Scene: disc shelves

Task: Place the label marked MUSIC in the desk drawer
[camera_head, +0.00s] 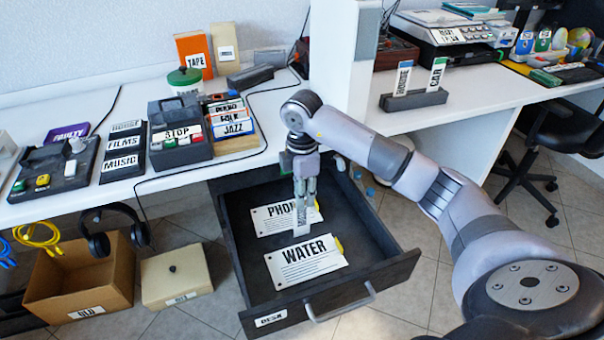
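The desk drawer (375,262), marked DESK on its front, is pulled open below the white desk. My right gripper (305,200) is inside the drawer's outline, pointing down. It appears shut on a narrow white label (302,219) held upright; its dark vertical lettering is too small to read surely. Whether the label touches the drawer floor or cards cannot be told. MUSIC is also written on the front strip (122,164) of a dark rack on the desk. My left gripper is not in view.
In the drawer lie a PHONE card (268,221), partly hidden by my gripper, and a WATER card (305,262). A dark stand (413,101) on the desk holds HOUSE and CAR labels. A cardboard box (85,275) stands left of the drawer.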

